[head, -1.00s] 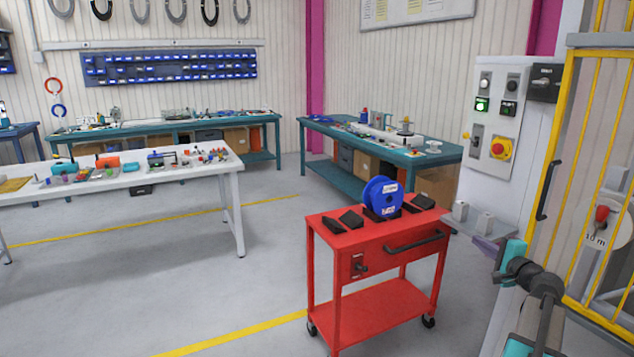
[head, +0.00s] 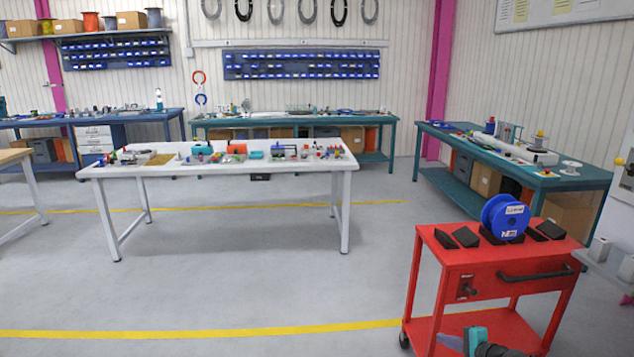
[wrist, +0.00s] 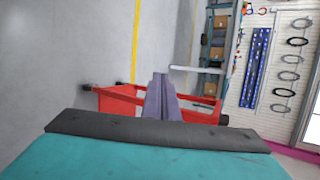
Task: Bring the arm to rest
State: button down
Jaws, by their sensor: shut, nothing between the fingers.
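My gripper (wrist: 160,95) shows in the wrist view with its two grey-purple fingers together and nothing between them. They overlap the red cart in that view, where the picture is turned sideways. In the head view, the teal end of my arm (head: 478,338) and the grey-purple fingers (head: 452,343) show at the bottom edge, in front of the red cart's lower part. The rest of my arm is cut off there.
The red cart (head: 520,252) stands at right, bearing a blue reel (head: 508,218) and several black wedges. A white table (head: 215,168) with small parts stands at centre left. Teal benches line the back. The grey floor between table and cart is clear.

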jog(key=s+a+f+n+g+y, duration=0.1)
jog(key=s+a+f+n+g, duration=0.15)
jog(key=a+f, duration=0.5)
jog(key=s+a+f+n+g+y, duration=0.1)
jog(key=s+a+f+g, duration=0.3)
jog(key=a, duration=0.6)
jog(key=s+a+f+n+g, duration=0.3)
jog(key=s+a+f+n, duration=0.1)
jog(key=s+a+f, duration=0.75)
jog(key=s+a+f+n+g+h+p, duration=0.1)
jog(key=s+a+f+n+g, duration=0.15)
jog(key=s, duration=0.55)
jog(key=s+a+f+n+g+h, duration=0.1)
jog(key=s+f+n+g+h, duration=0.15)
jog(key=s, duration=0.45)
jog(key=s+d+f+n+g+h, duration=0.1)
jog(key=s+d+n+g+h, duration=0.1)
jog(key=s+d, duration=0.6)
jog(key=shift+s+n+h, duration=0.65)
jog(key=shift+s, duration=0.25)
